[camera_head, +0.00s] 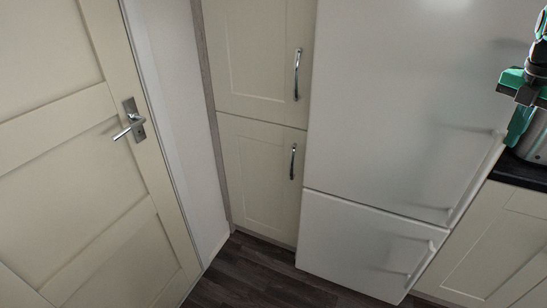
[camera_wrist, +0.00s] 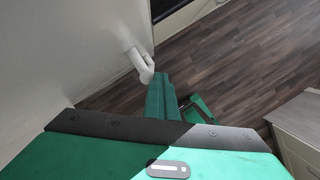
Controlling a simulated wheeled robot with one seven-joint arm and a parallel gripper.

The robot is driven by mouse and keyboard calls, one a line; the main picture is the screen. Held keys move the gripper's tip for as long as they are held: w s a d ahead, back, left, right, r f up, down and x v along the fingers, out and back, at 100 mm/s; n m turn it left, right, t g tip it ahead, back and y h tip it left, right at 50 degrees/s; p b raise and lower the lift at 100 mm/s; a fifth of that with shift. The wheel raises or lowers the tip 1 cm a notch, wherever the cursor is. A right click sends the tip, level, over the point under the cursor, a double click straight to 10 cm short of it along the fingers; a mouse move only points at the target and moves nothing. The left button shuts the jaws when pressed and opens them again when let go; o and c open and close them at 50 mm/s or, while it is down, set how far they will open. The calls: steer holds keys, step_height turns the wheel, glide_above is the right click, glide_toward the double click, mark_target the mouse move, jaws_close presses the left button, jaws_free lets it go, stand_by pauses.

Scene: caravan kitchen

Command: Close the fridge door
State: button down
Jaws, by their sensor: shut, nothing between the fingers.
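The white fridge (camera_head: 400,120) stands in the middle right of the head view, its tall upper door above a lower door (camera_head: 360,240). The upper door looks nearly flush with the lower one; I cannot tell whether a small gap remains at its edge. Its long white handle (camera_head: 476,180) runs along the right edge. In the wrist view a white door face (camera_wrist: 60,60) fills the left, with a white handle end (camera_wrist: 140,62) on it. My green gripper (camera_wrist: 166,86) is shut and empty, close to that handle end; I cannot tell whether they touch.
Cream cupboards with metal handles (camera_head: 262,60) stand left of the fridge. A cream room door (camera_head: 70,170) is at the far left. A dark worktop (camera_head: 522,173) over a cream cabinet (camera_head: 490,240) is at the right. Dark wood floor (camera_wrist: 240,50) is clear.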

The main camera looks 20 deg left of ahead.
steer(key=shift+w+a+r, duration=0.1)
steer(key=shift+w+r, duration=0.1)
steer(key=shift+w, duration=0.1)
steer(key=shift+s, duration=0.1)
steer(key=s+d+r, duration=0.1)
steer(key=s+r, duration=0.5)
steer(key=r, duration=0.3)
steer(key=shift+s, duration=0.35)
